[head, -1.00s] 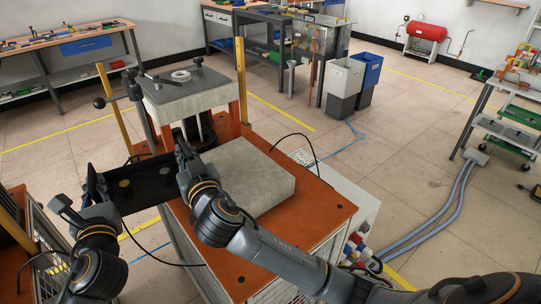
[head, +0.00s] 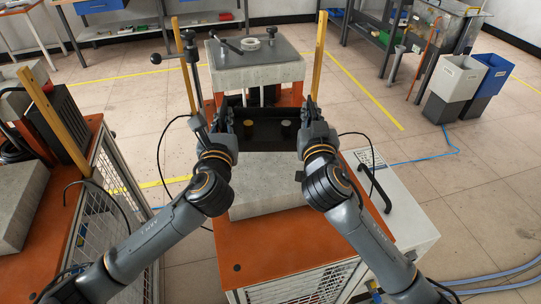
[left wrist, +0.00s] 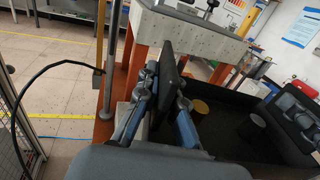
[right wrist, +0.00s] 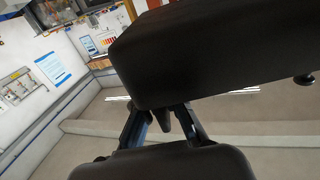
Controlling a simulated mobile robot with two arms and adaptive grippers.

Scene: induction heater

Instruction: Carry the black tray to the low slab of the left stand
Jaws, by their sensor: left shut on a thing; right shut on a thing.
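The black tray (head: 266,139) is held between my two grippers at the far edge of the low concrete slab (head: 265,172) of the middle stand. A gold cylinder (head: 248,128) and a grey cylinder (head: 285,129) stand in it; they also show in the left wrist view (left wrist: 200,106). My left gripper (head: 226,116) is shut on the tray's left end wall. My right gripper (head: 312,112) is shut on its right end; a dark tray wall (right wrist: 210,50) fills much of the right wrist view. Whether the tray touches the slab I cannot tell.
The raised concrete block (head: 258,70) with posts stands just behind the tray. Another orange-topped stand (head: 70,215) with its own low slab (head: 20,205) is at the left, across a floor gap. Two bins (head: 455,85) stand back right.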

